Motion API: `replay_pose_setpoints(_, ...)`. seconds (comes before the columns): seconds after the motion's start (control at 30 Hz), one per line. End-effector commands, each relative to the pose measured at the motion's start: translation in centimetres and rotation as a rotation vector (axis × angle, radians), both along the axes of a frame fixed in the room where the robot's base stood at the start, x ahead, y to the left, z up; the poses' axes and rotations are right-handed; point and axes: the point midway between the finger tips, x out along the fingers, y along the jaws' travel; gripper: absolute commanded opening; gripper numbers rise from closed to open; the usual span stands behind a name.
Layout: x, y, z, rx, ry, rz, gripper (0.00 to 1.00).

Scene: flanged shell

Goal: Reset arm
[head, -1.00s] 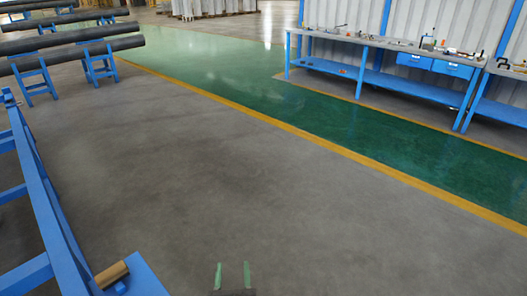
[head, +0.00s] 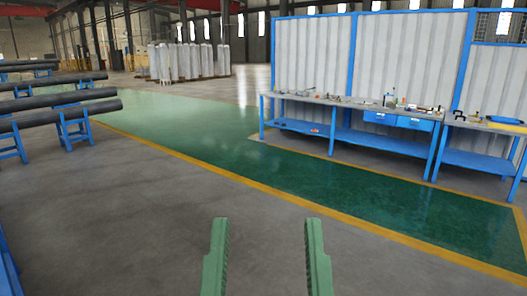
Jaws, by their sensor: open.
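My gripper (head: 266,224) shows at the bottom middle of the head view. Its two green fingers stand wide apart and point up and away from me. The rest of my arm is below the frame. The fingers touch nothing that I can see.
A blue workbench (head: 385,145) with tools stands at the right before white panels. Dark pipes (head: 60,115) rest on blue stands at the left. A blue frame edge (head: 8,265) shows at lower left. Pale cylinders (head: 185,62) stand far back. The floor between is clear.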

Motion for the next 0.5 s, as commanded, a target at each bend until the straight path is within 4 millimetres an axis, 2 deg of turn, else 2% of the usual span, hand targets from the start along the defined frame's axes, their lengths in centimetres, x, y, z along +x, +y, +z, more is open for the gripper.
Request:
replay_pose_setpoints(0.03,0.5,0.0,3.1,0.011,0.008,0.007,0.52)
replay_pose_setpoints(0.27,0.6,0.1,10.3,0.016,0.009,0.017,0.52)
replay_pose_setpoints(0.37,0.6,0.2,14.4,0.017,0.01,0.021,0.52)
replay_pose_setpoints(0.5,0.6,0.3,21.6,0.02,0.01,0.026,0.52)
